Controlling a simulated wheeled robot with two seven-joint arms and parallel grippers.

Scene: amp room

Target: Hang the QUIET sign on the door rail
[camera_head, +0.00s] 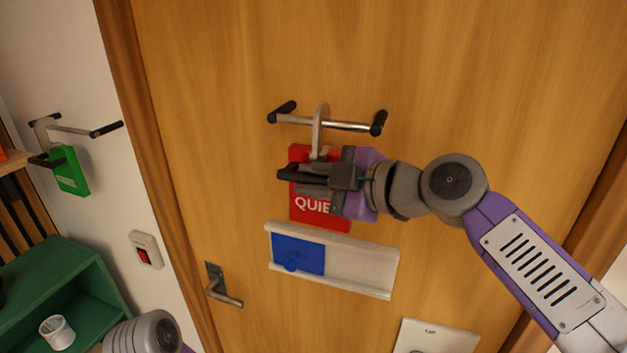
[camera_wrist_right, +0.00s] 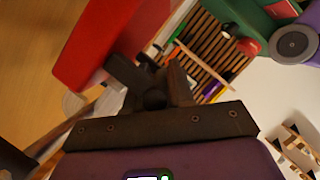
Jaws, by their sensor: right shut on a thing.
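The red QUIET sign (camera_head: 305,212) is upright in front of the door, with a pale hook (camera_head: 320,125) at its top. The hook's curved top is at the metal door rail (camera_head: 350,126) and appears to loop over it; whether it bears on the rail I cannot tell. My right gripper (camera_head: 305,178) is shut on the sign, covering its upper middle and the end of its lettering. In the right wrist view the fingers (camera_wrist_right: 150,88) are beside the red sign (camera_wrist_right: 95,45). My left gripper is not in view; only part of my left arm shows at bottom.
A white panel with a blue slider (camera_head: 297,255) is just below the sign. The door handle (camera_head: 222,290) is lower left. A green sign (camera_head: 70,172) hangs from another rail on the left wall, above a red switch (camera_head: 145,252) and green shelf (camera_head: 45,268).

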